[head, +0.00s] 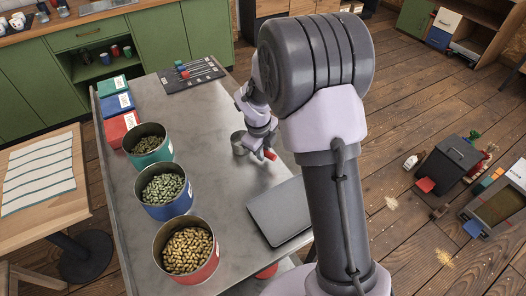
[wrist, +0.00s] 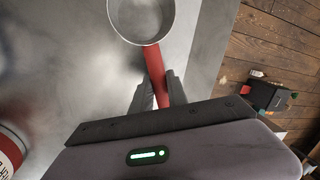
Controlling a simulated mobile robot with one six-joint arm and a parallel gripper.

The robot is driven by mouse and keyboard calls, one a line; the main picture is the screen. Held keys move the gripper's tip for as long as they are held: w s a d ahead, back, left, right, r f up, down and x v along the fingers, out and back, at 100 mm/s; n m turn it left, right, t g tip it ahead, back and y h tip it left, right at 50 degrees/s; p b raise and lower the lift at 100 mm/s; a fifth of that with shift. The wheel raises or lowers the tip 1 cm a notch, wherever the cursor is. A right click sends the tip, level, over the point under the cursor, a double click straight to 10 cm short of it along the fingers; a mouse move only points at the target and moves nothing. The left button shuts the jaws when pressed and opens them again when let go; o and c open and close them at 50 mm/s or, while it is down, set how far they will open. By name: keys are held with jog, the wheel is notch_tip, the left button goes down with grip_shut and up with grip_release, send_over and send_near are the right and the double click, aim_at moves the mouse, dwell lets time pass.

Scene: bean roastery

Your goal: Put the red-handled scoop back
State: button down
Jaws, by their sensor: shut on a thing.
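My gripper (head: 262,146) is shut on the red handle of the scoop. The scoop's grey metal cup (head: 238,144) is over the right part of the metal table, left of the gripper. In the wrist view the scoop's red handle (wrist: 155,72) runs between the two fingers (wrist: 157,95), with the round cup beyond them, partly cut by the top edge. I cannot tell the exact gap to the tabletop. A dark mat (head: 205,76) with pale markings lies at the table's far end, with teal and red items on its left part.
Open cans with green (head: 148,150), blue (head: 166,196) and red (head: 187,255) bands hold beans along the table's left. Green (head: 112,86), blue (head: 117,104) and red (head: 121,127) boxes stand behind them. A grey flat slab (head: 280,212) lies front right. The table's middle is clear.

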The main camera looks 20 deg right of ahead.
jog(key=shift+f, duration=0.15)
jog(key=c, duration=1.3)
grip_release()
jog(key=s+a+r+n+t+y+p, duration=0.15)
jog(key=s+r+n, duration=0.25)
jog(key=r, duration=0.6)
jog(key=s+a+r+n+h+p, duration=0.1)
jog(key=s+a+r+n+p, duration=0.3)
jog(key=r, duration=0.7)
jog(key=s+a+r+n+t+y+b, duration=0.1)
jog(key=s+r+n, duration=0.1)
jog(key=s+n, duration=0.6)
jog(key=s+a+r+n+t+y+b, duration=0.1)
jog(key=s+a+r+n+y, duration=0.1)
jog(key=s+n, duration=0.6)
jog(key=s+r, duration=0.1)
jog(key=s, duration=0.1)
jog(key=shift+s+a+n, duration=0.15)
jog(key=shift+s+n, duration=0.15)
jog(key=shift+s, duration=0.1)
